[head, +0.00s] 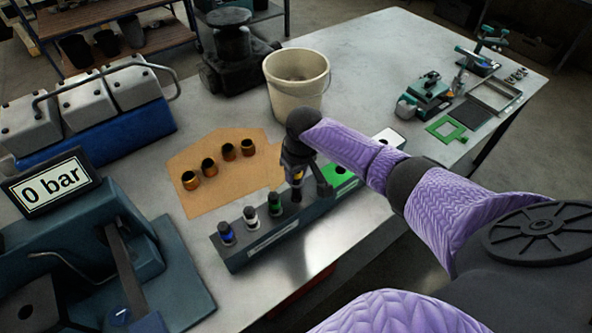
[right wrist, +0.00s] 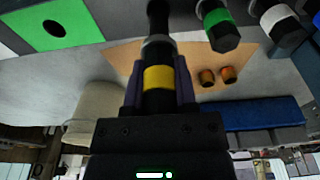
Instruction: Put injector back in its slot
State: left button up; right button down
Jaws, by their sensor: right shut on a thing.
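My right gripper (head: 297,165) is shut on an injector with a yellow band, upright at the rack. In the right wrist view, the yellow-banded injector (right wrist: 158,78) sits between the two fingers of the gripper (right wrist: 158,85). Its lower end is hidden in the head view, so I cannot tell whether it is in a slot or above it. The dark rack (head: 236,263) holds injectors with a blue band (head: 226,234), a white band (head: 250,217) and a green band (head: 275,204) in a row. My left gripper is not in view.
A green plate with a dark hole (head: 340,175) lies at the rack's far end. Several copper-coloured sleeves stand on a tan mat (head: 205,155) behind the rack. A cream bucket (head: 296,90) stands farther back. A "0 bar" display (head: 45,190) is at the left. The right table is partly clear.

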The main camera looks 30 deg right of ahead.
jog(key=shift+f, duration=0.15)
jog(key=shift+f+b, duration=1.1)
jog(key=shift+f, duration=0.5)
